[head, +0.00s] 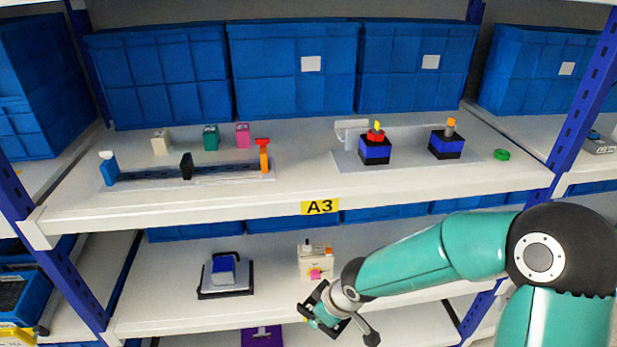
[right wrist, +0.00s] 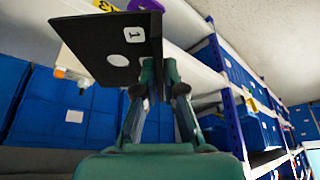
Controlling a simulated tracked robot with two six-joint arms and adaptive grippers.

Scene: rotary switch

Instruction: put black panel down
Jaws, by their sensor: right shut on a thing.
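The black panel (right wrist: 92,42) is a flat dark plate marked with a white "1" label and a pale round spot. In the right wrist view it is held at its edge by my right gripper (right wrist: 158,80), whose fingers are shut on it. In the head view my right gripper (head: 327,308) is low in the middle, in front of the lower shelf; the panel cannot be clearly made out there. I cannot tell whether the panel touches anything. My left gripper is not in view.
The lower shelf (head: 180,318) bears a grey-and-blue device (head: 222,272) and a cream switch box (head: 315,262), with bare room between them. The upper shelf (head: 300,180), labelled A3 (head: 320,206), carries several small blocks and two blue-black switches. Blue bins (head: 290,70) stand behind.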

